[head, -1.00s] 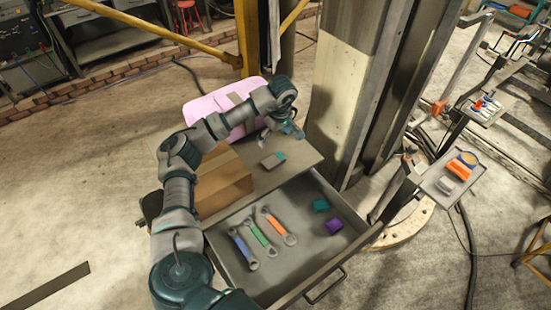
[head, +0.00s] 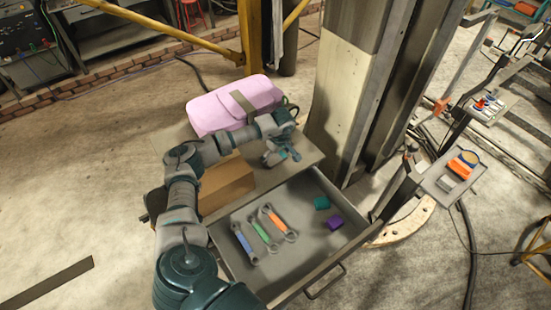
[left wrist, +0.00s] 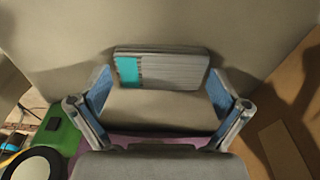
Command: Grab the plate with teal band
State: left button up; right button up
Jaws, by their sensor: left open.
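The plate with teal band (left wrist: 175,69) is a small grey ribbed block with a teal strip at its left end, lying on the grey cabinet top (left wrist: 240,30) in the left wrist view. My left gripper (left wrist: 159,84) is open, one finger to each side of the plate, with small gaps and nothing held. In the head view my left gripper (head: 281,157) is low over the cabinet top and covers most or all of the plate. I cannot tell the exact height of the fingertips. My right gripper is not in view.
A pink bag (head: 232,104) and a cardboard box (head: 226,184) stand on the cabinet near my left arm. The open drawer (head: 290,267) below holds several wrenches, a teal block (head: 321,203) and a purple block (head: 334,223). A column (head: 345,85) rises behind.

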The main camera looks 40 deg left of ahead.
pick_arm(q)
jog(key=shift+r, duration=0.1)
jog(key=c, duration=1.2)
jog(key=shift+c, duration=0.5)
jog(key=shift+r, duration=0.1)
